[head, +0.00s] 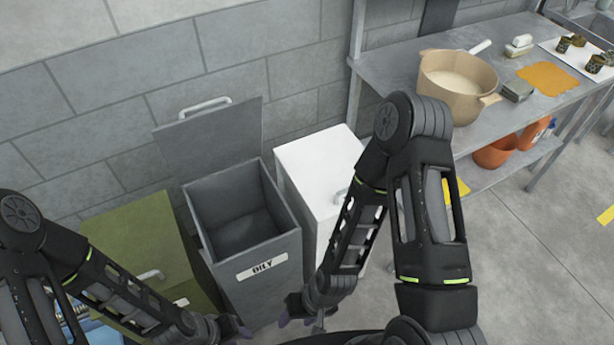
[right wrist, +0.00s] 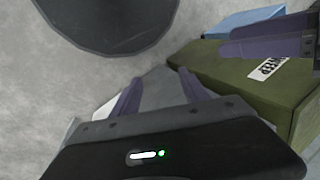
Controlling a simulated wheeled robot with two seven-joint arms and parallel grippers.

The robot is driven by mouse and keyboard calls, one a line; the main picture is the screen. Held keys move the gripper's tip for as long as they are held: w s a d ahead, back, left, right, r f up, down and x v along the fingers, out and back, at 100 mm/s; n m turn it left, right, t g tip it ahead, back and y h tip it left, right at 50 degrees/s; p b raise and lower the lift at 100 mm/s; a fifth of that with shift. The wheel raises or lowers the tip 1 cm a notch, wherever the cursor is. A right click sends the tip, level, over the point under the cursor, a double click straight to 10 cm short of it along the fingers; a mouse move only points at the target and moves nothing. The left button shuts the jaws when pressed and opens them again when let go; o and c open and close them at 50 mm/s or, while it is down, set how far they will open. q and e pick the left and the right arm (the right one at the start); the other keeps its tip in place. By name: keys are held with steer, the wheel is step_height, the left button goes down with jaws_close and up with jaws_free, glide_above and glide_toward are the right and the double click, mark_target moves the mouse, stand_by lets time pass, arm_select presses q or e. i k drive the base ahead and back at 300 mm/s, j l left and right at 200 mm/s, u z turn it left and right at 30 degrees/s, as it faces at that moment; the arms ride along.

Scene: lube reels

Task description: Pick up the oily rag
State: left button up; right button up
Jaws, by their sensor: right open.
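A flat orange cloth (head: 548,77), which looks like the rag, lies on the metal bench at the upper right in the head view. It is not seen in the right wrist view. My right gripper (head: 298,318) is low in the middle, far from the cloth, in front of the bins. In the right wrist view its purple fingers (right wrist: 160,86) are apart with nothing between them. My left gripper (head: 240,331) is at the bottom edge, partly cut off. Its purple fingers also show in the right wrist view (right wrist: 265,38), but their opening is unclear.
A grey bin labelled OILY (head: 268,280) stands with its lid up and looks empty. A white bin (head: 318,160) and an olive bin (head: 140,232) flank it, both closed. The bench (head: 400,65) holds a tan pot (head: 458,88), a grey block (head: 517,91) and several small parts.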

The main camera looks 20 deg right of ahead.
mark_target(516, 90)
steer(key=z, duration=1.85)
steer(key=i+l+z, duration=0.25)
steer(key=i, duration=0.35)
steer(key=i+l+z, duration=0.2)
steer(key=i, duration=0.4)
steer(key=i+l+z, duration=0.25)
steer(key=i, duration=0.35)
